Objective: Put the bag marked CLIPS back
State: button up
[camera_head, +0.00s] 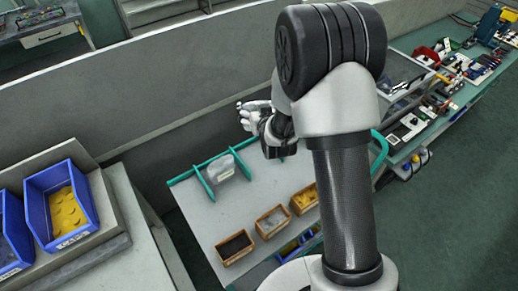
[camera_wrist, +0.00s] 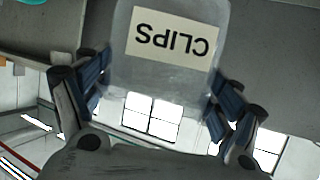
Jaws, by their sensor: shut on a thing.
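A clear bag (camera_wrist: 165,82) with a pale label reading CLIPS fills the upper middle of the wrist view. Its lettering appears upside down there. My gripper (camera_wrist: 158,72) is shut on this bag, with one blue-padded finger at each side of it. In the head view my arm hides most of the gripper, and I cannot make out the held bag with certainty. A clear bag (camera_head: 222,168) stands between green dividers (camera_head: 206,184) on the grey bench; its marking cannot be read.
Wooden bins (camera_head: 235,247) line the near side of the grey bench top (camera_head: 205,215). Blue bins (camera_head: 62,204) stand at the left. A partition wall (camera_head: 150,95) runs behind the bench. A cluttered tool bench (camera_head: 408,128) is at the right.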

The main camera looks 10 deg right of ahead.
jog(key=shift+w+a+r+p, duration=0.1)
jog(key=shift+w+a+p, duration=0.15)
jog(key=shift+p, duration=0.1)
notch_tip(320, 180, down, 20)
jog(key=b, duration=0.3)
jog(key=shift+d, duration=0.1)
jog(key=shift+b, duration=0.35)
jog(key=o, duration=0.7)
jog(key=shift+c, duration=0.2)
jog(key=shift+o, duration=1.3)
